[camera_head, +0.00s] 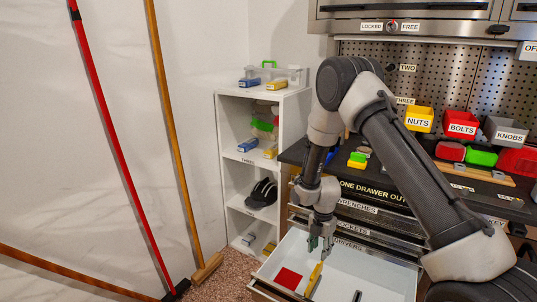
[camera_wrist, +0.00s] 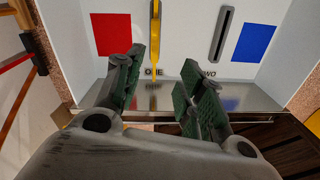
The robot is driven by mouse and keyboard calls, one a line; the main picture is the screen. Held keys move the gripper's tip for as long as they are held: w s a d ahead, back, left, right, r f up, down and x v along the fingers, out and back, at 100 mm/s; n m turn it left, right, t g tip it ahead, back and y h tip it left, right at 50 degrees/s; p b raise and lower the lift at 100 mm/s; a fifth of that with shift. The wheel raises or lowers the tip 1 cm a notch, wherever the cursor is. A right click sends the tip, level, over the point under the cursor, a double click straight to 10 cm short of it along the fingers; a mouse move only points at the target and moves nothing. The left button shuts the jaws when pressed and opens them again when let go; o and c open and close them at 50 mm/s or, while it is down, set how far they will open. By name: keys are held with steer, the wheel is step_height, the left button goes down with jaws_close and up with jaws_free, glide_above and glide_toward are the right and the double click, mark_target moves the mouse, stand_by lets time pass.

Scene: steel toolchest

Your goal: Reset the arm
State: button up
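My arm is bent over the open bottom drawer of the steel toolchest, and my gripper (camera_head: 321,247) points down above it. In the wrist view my gripper (camera_wrist: 163,75) has its two green-padded fingers spread apart with nothing between them. The white-floored drawer (camera_head: 385,280) holds a yellow tool (camera_head: 314,276), seen in the wrist view (camera_wrist: 155,35) beyond the fingers. A red square (camera_wrist: 111,34) lies left of it. A dark slotted piece (camera_wrist: 222,33) and a blue square (camera_wrist: 255,42) lie to the right.
A white shelf unit (camera_head: 219,150) with boxes and dark footwear stands left of the chest. Bins marked NUTS (camera_head: 419,119), BOLTS (camera_head: 461,124) and KNOBS (camera_head: 505,132) stand at the back of the worktop. A red pole (camera_head: 115,134) and a wooden-handled broom (camera_head: 172,130) lean at the left wall.

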steer(key=s+d+m+g, duration=0.2)
steer(key=s+m, duration=0.4)
steer(key=s+d+r+m+t, duration=0.2)
steer(key=s+d+r+m, duration=0.2)
steer(key=r, duration=1)
steer(key=s+d+r+m+t, duration=0.2)
steer(key=s+d+r+m, duration=0.2)
steer(key=s+r+m, duration=0.5)
steer(key=s+d+r+m+t, duration=0.2)
steer(key=s+d+r+m, duration=0.2)
steer(key=r, duration=1.6)
steer(key=s+m, duration=0.3)
steer(key=s, duration=0.3)
steer(key=shift+d+r+t, duration=0.2)
steer(key=shift+d+t, duration=0.15)
steer(key=shift+t, duration=0.05)
steer(key=shift+s, duration=0.15)
